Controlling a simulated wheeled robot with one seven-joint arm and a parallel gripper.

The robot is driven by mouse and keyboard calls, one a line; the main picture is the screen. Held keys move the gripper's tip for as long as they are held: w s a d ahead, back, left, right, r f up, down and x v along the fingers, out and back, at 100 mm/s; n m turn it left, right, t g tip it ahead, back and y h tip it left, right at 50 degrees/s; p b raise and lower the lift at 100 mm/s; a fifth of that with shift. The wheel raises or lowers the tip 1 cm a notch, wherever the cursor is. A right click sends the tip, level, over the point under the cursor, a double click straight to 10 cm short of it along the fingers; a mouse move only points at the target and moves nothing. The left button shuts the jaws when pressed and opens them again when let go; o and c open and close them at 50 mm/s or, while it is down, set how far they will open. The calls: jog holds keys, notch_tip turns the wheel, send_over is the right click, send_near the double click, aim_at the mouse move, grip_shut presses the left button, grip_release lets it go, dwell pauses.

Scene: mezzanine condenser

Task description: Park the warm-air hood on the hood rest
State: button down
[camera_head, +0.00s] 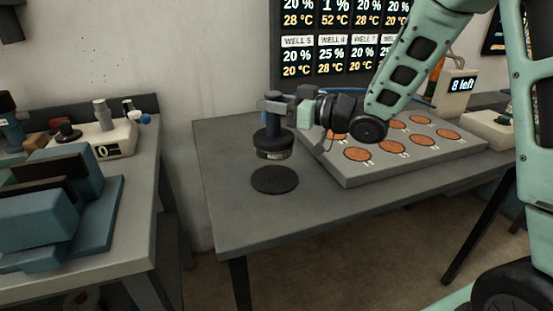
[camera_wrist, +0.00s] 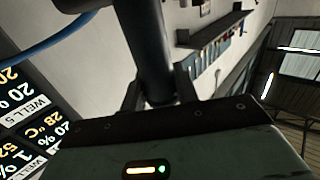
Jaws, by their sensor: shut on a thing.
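The warm-air hood (camera_head: 273,145) is a dark squat cylinder with a narrower neck and a pale label band. My gripper (camera_head: 273,104) is shut on its upper neck and holds it upright. In the wrist view the hood's dark neck (camera_wrist: 145,40) stands between the two fingers of my gripper (camera_wrist: 158,98). The hood rest appears to be the flat black disc (camera_head: 274,181) on the grey table. The hood shows just above the disc in the picture, with a strip of table visible between them. The hood's underside is hidden.
The grey table (camera_head: 225,225) is bare around the disc. A slab with several orange-brown round wells (camera_head: 421,168) lies to the right, under my arm. A display (camera_head: 340,55) hangs on the wall. A left bench holds blue blocks (camera_head: 40,222). A blue cable (camera_wrist: 50,48) crosses the wrist view.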

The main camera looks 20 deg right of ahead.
aim_at(280, 136)
jog(key=shift+f+b, duration=0.3)
jog(key=shift+f, duration=3.5)
jog(key=shift+f, duration=0.25)
jog(key=c, duration=1.1)
grip_release()
jog(key=shift+o, duration=0.2)
jog(key=shift+r, duration=0.1)
